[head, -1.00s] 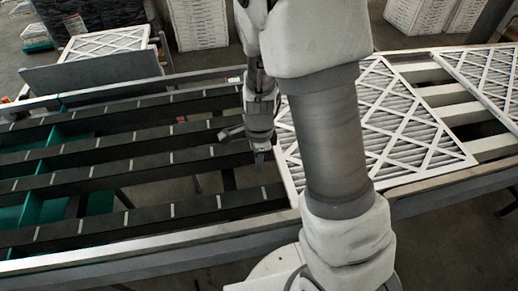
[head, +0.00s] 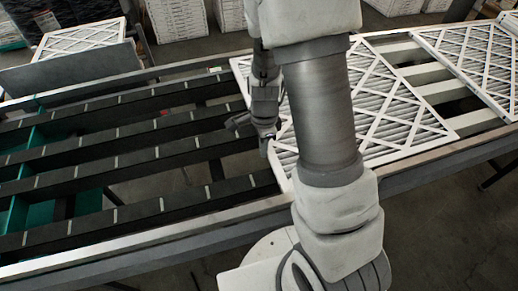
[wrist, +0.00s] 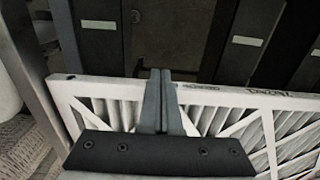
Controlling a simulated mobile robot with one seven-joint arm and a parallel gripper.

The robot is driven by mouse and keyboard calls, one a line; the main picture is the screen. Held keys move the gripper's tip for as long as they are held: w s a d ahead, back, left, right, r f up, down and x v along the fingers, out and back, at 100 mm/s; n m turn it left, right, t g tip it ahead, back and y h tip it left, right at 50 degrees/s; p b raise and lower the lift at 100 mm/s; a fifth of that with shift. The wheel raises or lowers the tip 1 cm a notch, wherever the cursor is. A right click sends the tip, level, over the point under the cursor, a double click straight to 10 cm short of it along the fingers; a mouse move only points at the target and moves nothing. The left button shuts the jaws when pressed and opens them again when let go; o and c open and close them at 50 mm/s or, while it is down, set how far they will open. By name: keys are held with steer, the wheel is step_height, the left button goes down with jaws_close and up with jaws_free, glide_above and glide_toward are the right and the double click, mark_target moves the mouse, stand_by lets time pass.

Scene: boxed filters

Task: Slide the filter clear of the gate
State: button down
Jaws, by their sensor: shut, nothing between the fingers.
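A white-framed pleated filter (head: 385,110) lies on the rails, partly hidden behind my arm in the head view. In the wrist view its near frame edge (wrist: 260,97) runs across the picture, with grey pleats and white diagonal strips. My gripper (head: 268,146) is at the filter's left edge in the head view. In the wrist view my gripper (wrist: 161,76) is shut and empty, its fingers overlapping the frame edge; whether they touch it I cannot tell. A grey upright panel (head: 70,75) at the back left may be the gate; I cannot be sure.
A second filter (head: 475,62) lies to the right on pale slats (head: 445,92). Dark slatted rails (head: 120,160) to the left are bare. Another filter (head: 85,37) shows behind the grey panel. Stacks of boxed filters (head: 175,20) stand at the back.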

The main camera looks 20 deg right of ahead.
steer(key=d+b, duration=0.5)
steer(key=d, duration=2)
steer(key=shift+d, duration=0.2)
steer(key=shift+a, duration=0.1)
